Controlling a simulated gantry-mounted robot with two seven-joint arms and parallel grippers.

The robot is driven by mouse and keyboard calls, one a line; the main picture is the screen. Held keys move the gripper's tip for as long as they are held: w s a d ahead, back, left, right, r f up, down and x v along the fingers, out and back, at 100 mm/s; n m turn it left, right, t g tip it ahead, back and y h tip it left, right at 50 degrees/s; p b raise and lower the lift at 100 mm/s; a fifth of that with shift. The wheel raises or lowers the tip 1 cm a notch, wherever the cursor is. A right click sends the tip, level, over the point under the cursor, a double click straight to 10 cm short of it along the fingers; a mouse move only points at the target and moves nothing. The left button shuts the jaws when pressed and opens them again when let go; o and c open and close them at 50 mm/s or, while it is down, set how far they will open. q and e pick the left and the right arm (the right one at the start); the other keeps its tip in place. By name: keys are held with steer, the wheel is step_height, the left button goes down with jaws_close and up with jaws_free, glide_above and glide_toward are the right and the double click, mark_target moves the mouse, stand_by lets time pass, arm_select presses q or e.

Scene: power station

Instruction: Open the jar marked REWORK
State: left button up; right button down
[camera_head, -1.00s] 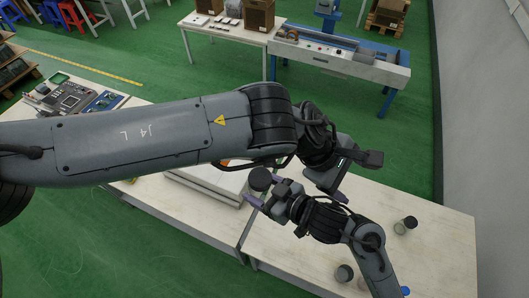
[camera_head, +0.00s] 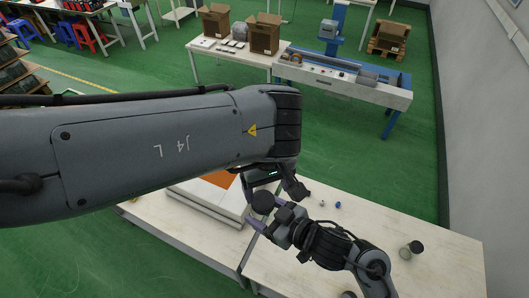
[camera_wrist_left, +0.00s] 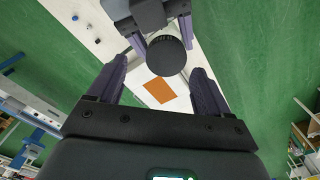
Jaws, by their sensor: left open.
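A jar with a dark round lid (camera_head: 263,202) is held up over the table in the head view. In the left wrist view its lid (camera_wrist_left: 166,55) faces the camera; its label and most of its body are hidden. My right gripper (camera_head: 262,222) is shut on the jar; its fingers flank the jar in the left wrist view. My left gripper (camera_head: 272,188) is open at the jar, partly hidden by its own arm. In the left wrist view the lid shows between and slightly beyond its two fingers (camera_wrist_left: 160,75). I cannot tell whether they touch it.
Another dark-lidded jar (camera_head: 411,250) stands at the table's right, and a dark lid (camera_head: 348,295) shows at the bottom edge. Small items, including a blue one (camera_head: 338,205), lie behind my right arm. A white case with an orange patch (camera_head: 219,180) lies left.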

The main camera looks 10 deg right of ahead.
mark_target(267, 199)
arm_select(q)
steer(key=shift+f, duration=2.45)
